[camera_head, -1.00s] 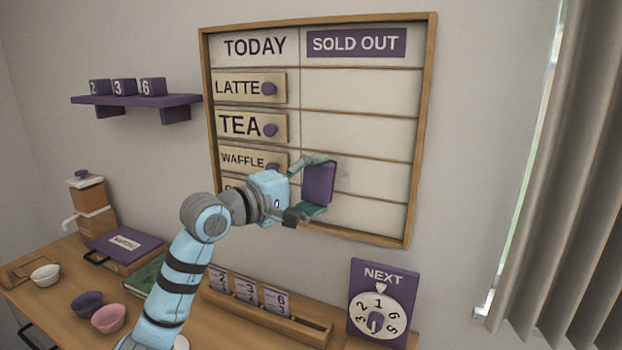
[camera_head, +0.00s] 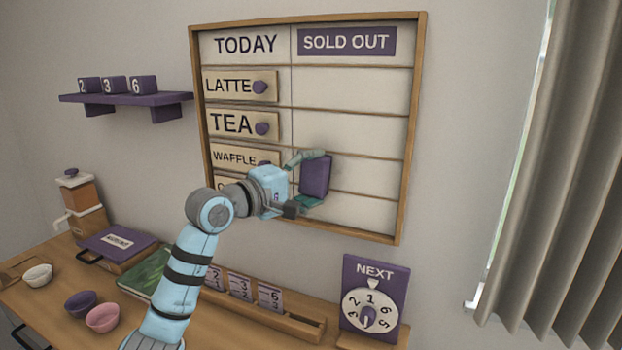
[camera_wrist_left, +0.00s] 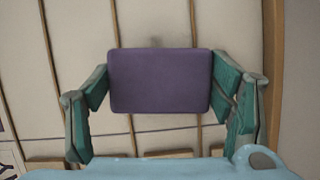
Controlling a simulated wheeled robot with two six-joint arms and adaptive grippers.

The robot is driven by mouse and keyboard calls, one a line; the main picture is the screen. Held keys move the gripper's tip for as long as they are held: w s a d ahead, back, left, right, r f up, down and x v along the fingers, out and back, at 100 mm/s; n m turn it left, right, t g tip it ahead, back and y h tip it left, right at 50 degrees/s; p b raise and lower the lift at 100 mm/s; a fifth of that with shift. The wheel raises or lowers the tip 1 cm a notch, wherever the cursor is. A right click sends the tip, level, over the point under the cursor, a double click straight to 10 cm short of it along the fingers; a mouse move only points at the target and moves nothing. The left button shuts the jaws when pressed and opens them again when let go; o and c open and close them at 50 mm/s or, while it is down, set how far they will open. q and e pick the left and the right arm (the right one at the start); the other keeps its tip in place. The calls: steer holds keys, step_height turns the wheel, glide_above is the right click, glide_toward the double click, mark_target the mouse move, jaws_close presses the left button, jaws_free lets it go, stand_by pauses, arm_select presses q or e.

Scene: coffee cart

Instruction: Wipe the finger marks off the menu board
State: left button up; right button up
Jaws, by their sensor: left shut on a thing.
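The menu board (camera_head: 352,103) hangs on the wall in a wooden frame, with TODAY and SOLD OUT columns. My left gripper (camera_head: 316,180) is in front of the lower SOLD OUT column, shut on a purple wiping pad (camera_head: 315,175). In the left wrist view the pad (camera_wrist_left: 160,82) is held by its two sides between the green fingers. A faint grey smudge (camera_wrist_left: 183,42) shows on the board just beyond the pad's upper edge. The pad covers part of the board, and I cannot tell whether it touches the surface. My right gripper is out of view.
Wooden name plates such as LATTE (camera_head: 236,86) sit on the board's left column, partly behind my left arm. Below are a card rack (camera_head: 290,326) and a purple NEXT dial (camera_head: 369,300). Blinds (camera_head: 560,180) hang at the right.

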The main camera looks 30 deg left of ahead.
mark_target(345, 173)
arm_select(q)
steer(key=shift+w+p, duration=0.35)
steer(key=shift+w, duration=0.5)
steer(key=d+p, duration=0.1)
steer(key=d, duration=0.2)
steer(key=shift+d, duration=0.35)
steer(key=shift+w+d, duration=0.15)
steer(key=a+b, duration=0.1)
steer(key=a, duration=0.2)
steer(key=shift+a, duration=0.6)
steer(key=shift+s, duration=0.25)
